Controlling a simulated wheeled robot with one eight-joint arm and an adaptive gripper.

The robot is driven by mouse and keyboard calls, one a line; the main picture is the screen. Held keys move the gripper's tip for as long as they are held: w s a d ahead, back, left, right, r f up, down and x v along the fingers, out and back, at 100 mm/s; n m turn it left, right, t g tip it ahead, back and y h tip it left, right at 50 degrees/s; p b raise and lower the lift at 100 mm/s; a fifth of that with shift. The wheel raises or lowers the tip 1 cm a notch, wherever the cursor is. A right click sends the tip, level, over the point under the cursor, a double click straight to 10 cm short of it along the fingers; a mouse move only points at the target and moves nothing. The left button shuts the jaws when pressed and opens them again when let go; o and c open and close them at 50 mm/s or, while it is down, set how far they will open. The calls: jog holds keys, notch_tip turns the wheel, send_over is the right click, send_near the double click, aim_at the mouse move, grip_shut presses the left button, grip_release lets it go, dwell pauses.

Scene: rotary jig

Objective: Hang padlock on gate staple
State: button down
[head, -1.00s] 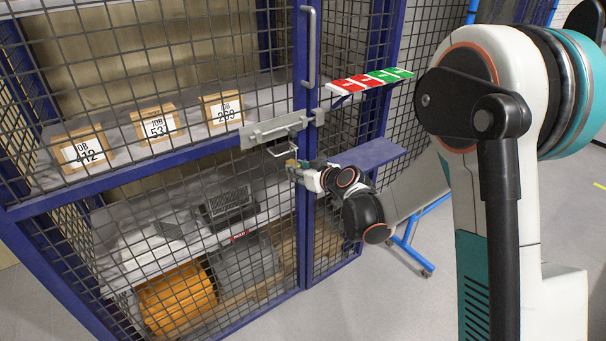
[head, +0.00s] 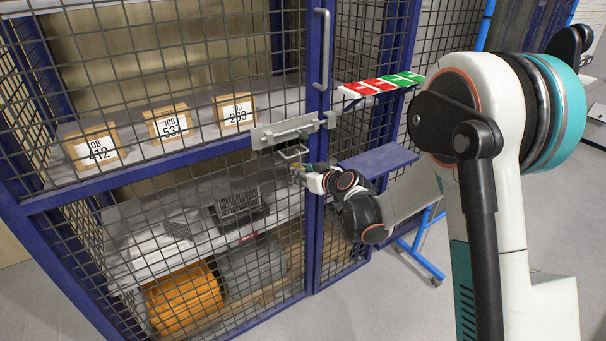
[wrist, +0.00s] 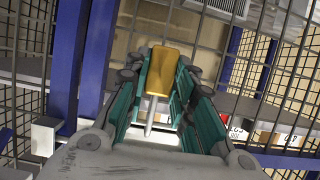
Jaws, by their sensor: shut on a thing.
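My gripper (head: 305,170) is at the gate, just below the grey latch plate (head: 270,137). In the wrist view my gripper (wrist: 172,105) is shut on the padlock (wrist: 170,66). The padlock has a brass-yellow body, and a pale metal rod, which looks like part of its shackle, extends between the fingers. I cannot make out the staple clearly in the wrist view.
The blue-framed mesh gate has a vertical handle (head: 322,48) above the latch. A red and green tag shelf (head: 382,84) and a blue shelf (head: 380,160) stand to the right. Numbered boxes (head: 168,122) and an orange bin (head: 184,298) are behind the mesh.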

jog(key=c, duration=1.3)
grip_release()
jog(key=s+d+r+m+g+h, duration=0.1)
jog(key=s+d+r, duration=0.3)
jog(key=s, duration=0.4)
jog(key=s+d+r+m+h, duration=0.1)
jog(key=s+d+r, duration=0.3)
jog(key=s, duration=0.4)
jog(key=s+d+r+m+g+h, duration=0.1)
jog(key=s+d+r, duration=0.3)
jog(key=s, duration=0.3)
jog(key=s+d+m+h, duration=0.1)
jog(key=s+d, duration=0.2)
jog(key=s, duration=0.3)
jog(key=s+d+f+m+g+h, duration=0.1)
jog(key=s+d+h, duration=0.1)
jog(key=s, duration=0.4)
jog(key=s+d+m+g+h, duration=0.1)
jog(key=s+d, duration=0.3)
jog(key=s, duration=0.2)
jog(key=shift+s+d+f+m, duration=0.15)
jog(key=shift+s+d+m, duration=0.15)
jog(key=shift+s+m, duration=0.1)
